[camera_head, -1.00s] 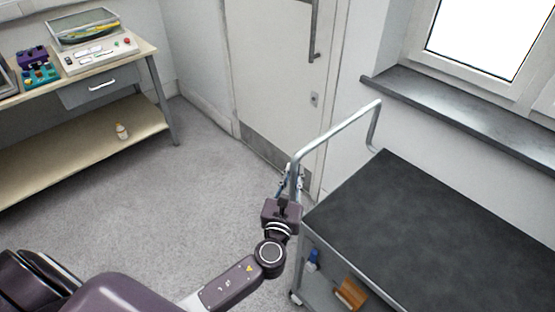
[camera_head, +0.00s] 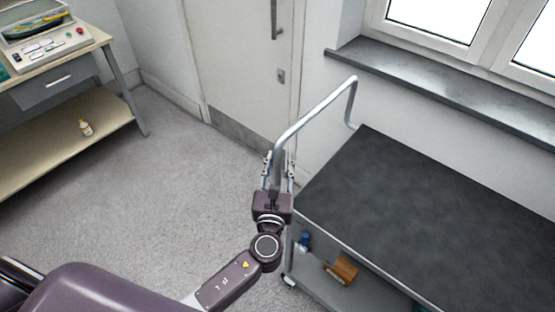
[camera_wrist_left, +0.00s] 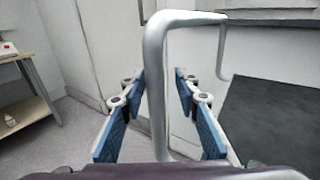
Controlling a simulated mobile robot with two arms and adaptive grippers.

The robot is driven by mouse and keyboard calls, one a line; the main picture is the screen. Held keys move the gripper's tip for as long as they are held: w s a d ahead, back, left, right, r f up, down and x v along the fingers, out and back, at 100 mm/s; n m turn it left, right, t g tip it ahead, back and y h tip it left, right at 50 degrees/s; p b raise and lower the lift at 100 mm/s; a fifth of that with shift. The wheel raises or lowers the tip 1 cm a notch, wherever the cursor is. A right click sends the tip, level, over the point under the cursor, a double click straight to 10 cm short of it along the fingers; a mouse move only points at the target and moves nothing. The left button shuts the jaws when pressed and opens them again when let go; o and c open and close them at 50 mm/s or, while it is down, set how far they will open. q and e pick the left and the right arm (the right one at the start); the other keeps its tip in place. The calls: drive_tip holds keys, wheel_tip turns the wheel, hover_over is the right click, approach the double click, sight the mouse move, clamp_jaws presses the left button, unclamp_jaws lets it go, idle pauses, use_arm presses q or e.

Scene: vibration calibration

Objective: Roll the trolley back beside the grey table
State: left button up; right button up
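The trolley has a dark grey top (camera_head: 430,205) and a silver tube handle (camera_head: 318,105) at its left end. My left gripper (camera_head: 278,172) is at the near post of that handle. In the left wrist view, the post (camera_wrist_left: 156,95) stands between the two blue-padded fingers (camera_wrist_left: 160,88). The fingers are spread, with a visible gap on the right of the post; contact on the left is unclear. The table (camera_head: 95,42) at the far left has a beige top and a grey frame, well apart from the trolley. My right gripper is not in view.
A blue item (camera_head: 304,241) and an orange-brown block (camera_head: 342,269) lie on the trolley's lower shelf. A door (camera_head: 240,60) and windowsill (camera_head: 440,90) are behind. A small bottle (camera_head: 86,127) stands on the table's lower shelf. Floor (camera_head: 170,190) between table and trolley is clear.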

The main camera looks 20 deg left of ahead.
use_arm(q)
drive_tip(key=shift+s+a, duration=0.1)
drive_tip(key=s+d, duration=0.2)
drive_tip(key=s, duration=0.9)
drive_tip(key=shift+s+d, duration=0.25)
drive_tip(key=shift+s, duration=0.05)
